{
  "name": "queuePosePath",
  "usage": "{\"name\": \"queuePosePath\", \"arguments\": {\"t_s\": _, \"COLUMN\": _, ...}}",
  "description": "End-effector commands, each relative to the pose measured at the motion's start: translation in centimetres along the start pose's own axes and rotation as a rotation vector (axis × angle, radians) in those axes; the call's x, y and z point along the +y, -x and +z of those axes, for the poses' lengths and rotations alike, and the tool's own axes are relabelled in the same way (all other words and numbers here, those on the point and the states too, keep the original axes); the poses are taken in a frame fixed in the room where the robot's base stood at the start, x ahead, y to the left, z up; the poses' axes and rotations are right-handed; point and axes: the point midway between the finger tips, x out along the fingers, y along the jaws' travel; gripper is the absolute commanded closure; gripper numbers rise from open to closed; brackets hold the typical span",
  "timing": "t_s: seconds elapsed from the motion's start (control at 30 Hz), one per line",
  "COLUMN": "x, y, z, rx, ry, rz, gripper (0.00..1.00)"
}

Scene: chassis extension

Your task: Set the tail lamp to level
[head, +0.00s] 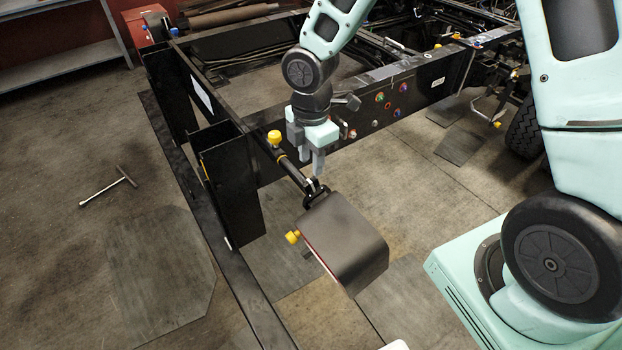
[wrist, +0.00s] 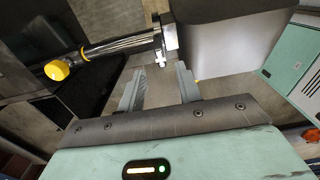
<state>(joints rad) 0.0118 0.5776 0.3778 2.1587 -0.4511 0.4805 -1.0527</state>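The tail lamp (head: 345,238) is a dark grey housing with a thin red edge on its left side, and it sits tilted at the end of a short support rod (head: 294,172). The rod carries a yellow knob (head: 274,138) and joins the chassis frame. Another yellow knob (head: 292,237) is beside the lamp's red edge. My gripper (head: 311,168) is above the joint between rod and lamp, fingers down. In the wrist view my open, empty fingers (wrist: 158,84) are apart, just short of the joint bracket (wrist: 169,42), with the lamp (wrist: 228,46) beyond at right.
The black chassis frame (head: 365,122) with coloured ports runs behind my gripper. A dark upright post (head: 232,185) stands left of the rod. A T-handled tool (head: 108,187) lies on the floor at left, where there is free room.

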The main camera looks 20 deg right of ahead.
Motion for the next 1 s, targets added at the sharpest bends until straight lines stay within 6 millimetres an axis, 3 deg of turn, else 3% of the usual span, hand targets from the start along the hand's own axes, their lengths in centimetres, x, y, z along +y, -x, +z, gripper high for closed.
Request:
{"name": "queuePosePath", "arguments": {"t_s": 0.1, "x": -0.1, "y": -2.6, "z": -0.1, "rx": 0.0, "ry": 0.002, "rz": -0.005, "gripper": 0.65}}
{"name": "queuePosePath", "arguments": {"t_s": 0.33, "x": -0.1, "y": -6.0, "z": -0.1, "rx": 0.0, "ry": 0.001, "rz": -0.002, "gripper": 0.65}}
{"name": "queuePosePath", "arguments": {"t_s": 0.5, "x": 0.0, "y": -7.2, "z": 0.0, "rx": 0.0, "ry": 0.0, "rz": 0.0, "gripper": 0.65}}
{"name": "queuePosePath", "arguments": {"t_s": 0.8, "x": 0.0, "y": -7.3, "z": 0.0, "rx": 0.0, "ry": 0.0, "rz": 0.001, "gripper": 0.65}}
{"name": "queuePosePath", "arguments": {"t_s": 0.93, "x": 0.0, "y": -7.3, "z": 0.0, "rx": 0.0, "ry": 0.0, "rz": 0.0, "gripper": 0.99}}
{"name": "queuePosePath", "arguments": {"t_s": 1.0, "x": 0.0, "y": -7.3, "z": 0.0, "rx": 0.0, "ry": 0.0, "rz": 0.0, "gripper": 1.0}}
